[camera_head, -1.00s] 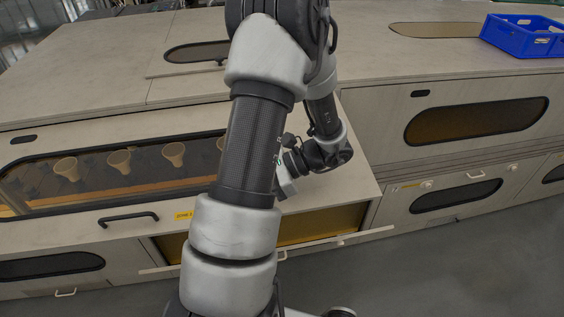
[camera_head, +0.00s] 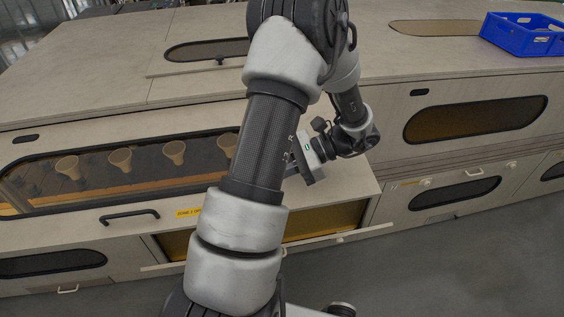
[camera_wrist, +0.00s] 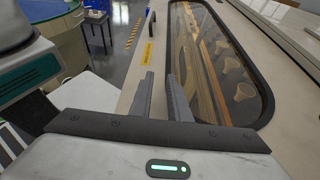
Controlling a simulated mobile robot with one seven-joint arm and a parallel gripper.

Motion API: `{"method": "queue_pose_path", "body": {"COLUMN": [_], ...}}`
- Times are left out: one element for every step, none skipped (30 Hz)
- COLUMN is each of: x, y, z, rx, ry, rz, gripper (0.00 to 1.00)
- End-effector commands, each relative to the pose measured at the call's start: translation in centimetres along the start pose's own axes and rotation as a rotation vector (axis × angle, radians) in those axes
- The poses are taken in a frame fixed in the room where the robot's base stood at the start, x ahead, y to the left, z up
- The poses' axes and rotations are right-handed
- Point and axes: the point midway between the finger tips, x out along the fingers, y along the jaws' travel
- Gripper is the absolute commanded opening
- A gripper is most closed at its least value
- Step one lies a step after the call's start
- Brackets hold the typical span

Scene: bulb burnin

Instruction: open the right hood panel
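A pale hood panel (camera_head: 60,155) with a long dark-rimmed window (camera_head: 120,165) is at the left in the head view. The window also shows in the wrist view (camera_wrist: 225,60), with funnel-like cups behind it. A black bar handle (camera_head: 129,217) is on the panel's front edge; in the wrist view the handle (camera_wrist: 152,22) stands beyond my fingertips, past a yellow label (camera_wrist: 148,52). My gripper (camera_wrist: 160,82) is open and empty, its fingers apart over the pale surface. In the head view my arm hides the fingertips and part of the window.
Below the front edge, a lower flap (camera_head: 362,232) stands tilted out from an amber-lined opening (camera_head: 330,220). A blue crate (camera_head: 522,36) sits on top at the far right. Another cabinet face with an amber window (camera_head: 475,120) is at the right. Grey floor (camera_head: 450,265) is clear in front.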

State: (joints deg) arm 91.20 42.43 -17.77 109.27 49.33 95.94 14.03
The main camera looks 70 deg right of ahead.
Motion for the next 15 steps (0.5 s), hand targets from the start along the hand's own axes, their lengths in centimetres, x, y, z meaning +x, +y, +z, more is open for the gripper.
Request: {"method": "queue_pose_path", "body": {"x": [-0.4, -0.6, -0.9, -1.1, -1.3, -1.6, -1.8, -2.0, -2.3, -2.5, -2.7, -3.0, -3.2, -3.4, -3.7], "y": [0.0, -0.1, -0.1, -0.1, -0.1, -0.2, -0.2, -0.3, -0.3, -0.3, -0.3, -0.4, -0.4, -0.4, -0.5], "z": [0.0, 0.0, 0.0, -0.1, -0.1, 0.0, 0.0, 0.0, -0.1, -0.1, -0.1, -0.1, 0.0, 0.0, -0.1], "rx": [0.001, 0.001, 0.001, 0.001, 0.001, 0.001, 0.001, 0.001, 0.001, 0.001, 0.001, 0.001, 0.001, 0.001, 0.001], "ry": [0.001, 0.001, 0.001, 0.001, 0.001, 0.0, 0.0, 0.0, 0.001, 0.001, 0.001, 0.001, 0.001, 0.001, 0.0], "rz": [0.0, 0.0, 0.0, 0.0, 0.0, 0.0, 0.0, 0.0, 0.0, 0.0, 0.0, -0.001, 0.0, -0.001, -0.001], "gripper": [0.16, 0.16, 0.16, 0.16, 0.16, 0.16, 0.16, 0.16, 0.16, 0.16, 0.16, 0.16, 0.16, 0.16, 0.16]}}
